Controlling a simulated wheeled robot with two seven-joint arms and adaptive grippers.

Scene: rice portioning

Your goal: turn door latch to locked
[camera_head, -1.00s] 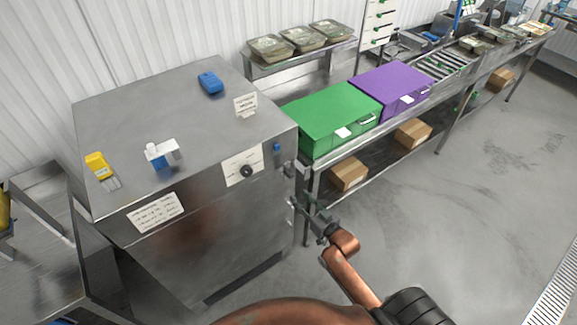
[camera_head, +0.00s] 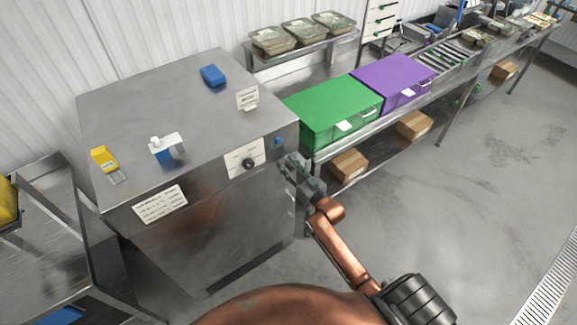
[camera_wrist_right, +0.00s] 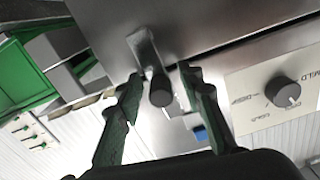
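The steel cabinet (camera_head: 215,225) stands at the left of the head view. Its door latch shows in the right wrist view as a metal bracket (camera_wrist_right: 146,50) with a dark round-ended handle (camera_wrist_right: 161,92). In the head view my gripper hides the latch. My right gripper (camera_head: 288,163) is at the cabinet's upper right front edge. In the right wrist view its two green-grey fingers (camera_wrist_right: 160,82) are apart, with the dark handle between them; I see gaps on both sides. My left gripper is not in view.
A control panel with a black dial (camera_head: 249,163) is left of my gripper; the dial (camera_wrist_right: 283,91) also shows in the wrist view. A green box (camera_head: 325,105) and purple box (camera_head: 390,75) stand on the bench at right. The floor (camera_head: 450,190) in front is clear.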

